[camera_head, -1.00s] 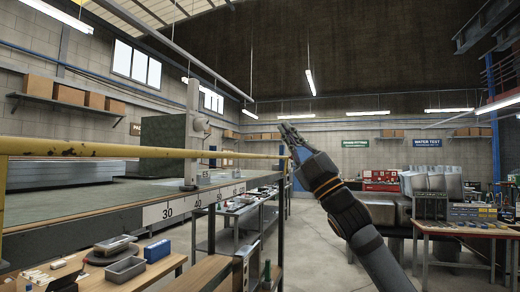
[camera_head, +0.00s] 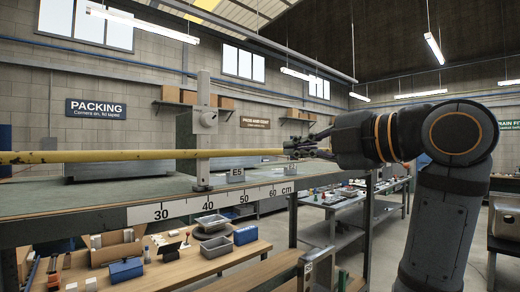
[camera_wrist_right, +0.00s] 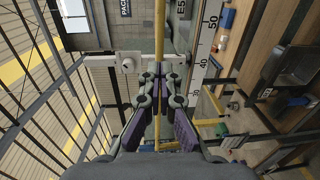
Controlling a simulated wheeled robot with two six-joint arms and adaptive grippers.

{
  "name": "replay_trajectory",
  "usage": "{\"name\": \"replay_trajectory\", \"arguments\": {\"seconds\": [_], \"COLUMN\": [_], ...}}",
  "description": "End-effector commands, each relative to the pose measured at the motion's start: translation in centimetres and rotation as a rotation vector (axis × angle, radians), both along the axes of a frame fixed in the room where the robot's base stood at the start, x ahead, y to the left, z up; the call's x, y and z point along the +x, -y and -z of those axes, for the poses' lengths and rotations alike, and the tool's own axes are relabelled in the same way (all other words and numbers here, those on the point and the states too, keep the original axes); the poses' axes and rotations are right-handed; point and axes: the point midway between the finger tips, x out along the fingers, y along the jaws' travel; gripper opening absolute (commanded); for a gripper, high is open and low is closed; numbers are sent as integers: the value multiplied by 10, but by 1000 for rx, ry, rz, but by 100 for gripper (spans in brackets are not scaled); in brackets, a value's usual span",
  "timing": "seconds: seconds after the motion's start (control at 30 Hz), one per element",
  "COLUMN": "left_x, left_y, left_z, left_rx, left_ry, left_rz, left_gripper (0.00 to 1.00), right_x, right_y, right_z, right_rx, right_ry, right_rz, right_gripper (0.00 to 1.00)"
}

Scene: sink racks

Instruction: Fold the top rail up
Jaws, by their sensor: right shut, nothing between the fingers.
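The top rail is a straight yellow bar (camera_head: 100,156) with worn dark marks. In the head view it lies level above the long bench, from the left edge to my right gripper (camera_head: 295,148). My right gripper is shut and empty, its fingertips overlapping the rail's right part in the picture. In the wrist view the rail (camera_wrist_right: 159,30) runs from the top edge towards the closed fingers (camera_wrist_right: 160,78), which hide part of it; yellow shows again behind them. Whether they touch it I cannot tell. My left gripper is in neither current view.
The bench has a scale strip (camera_head: 225,201) marked in cm along its front edge. A grey upright post (camera_head: 203,90) stands on it, behind the rail. A lower wooden bench (camera_head: 180,262) holds trays and a blue box (camera_head: 126,270). Shelves with cardboard boxes line the wall.

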Motion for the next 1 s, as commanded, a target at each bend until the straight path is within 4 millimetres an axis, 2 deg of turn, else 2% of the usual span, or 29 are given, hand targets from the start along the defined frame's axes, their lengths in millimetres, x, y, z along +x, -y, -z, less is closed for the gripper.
{"name": "replay_trajectory", "arguments": {"seconds": [0.03, 0.3, 0.5, 0.7, 1.0], "left_x": [0, 0, 0, 0, 1], "left_y": [0, 5, 7, 6, 5], "left_z": [-8, -32, -49, -56, -55], "left_rx": [0, -6, -8, -8, -6], "left_ry": [0, 0, 0, 1, 1], "left_rz": [0, -2, -3, -3, -2], "left_gripper": [51, 51, 51, 51, 51], "right_x": [7, 54, 82, 95, 97], "right_y": [-7, -43, -64, -73, -74], "right_z": [-2, 1, 5, 9, 10], "right_rx": [2, 4, 3, 2, 2], "right_ry": [-4, -5, -3, -2, 0], "right_rz": [-5, -1, -1, 2, 3], "right_gripper": [0, 0, 0, 0, 0]}}
